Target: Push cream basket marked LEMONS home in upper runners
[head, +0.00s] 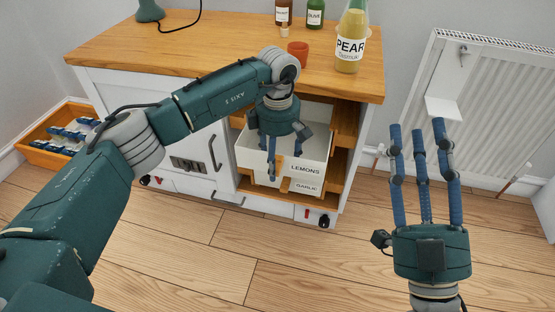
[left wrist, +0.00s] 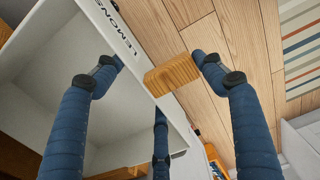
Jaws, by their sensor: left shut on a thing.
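The cream LEMONS basket (head: 318,150) sits in the upper opening of the white cabinet with the wooden top, its front standing out toward me. Its label also shows in the left wrist view (left wrist: 118,28). A wooden handle block (left wrist: 172,74) sticks out from its front. My left gripper (head: 271,168) points down at the basket's front, shut on it at the handle, with fingers on both sides of the block in the left wrist view (left wrist: 160,85). The runners are mostly hidden. My right gripper (head: 417,135) is open and empty, fingers up, right of the cabinet.
A second basket marked GARLIC (head: 306,187) sits directly below. Bottles, one marked PEAR (head: 351,40), and an orange-red cup (head: 298,53) stand on the cabinet top (head: 200,45). A radiator (head: 490,100) is at right. An orange crate (head: 50,130) is at left. The front floor is clear.

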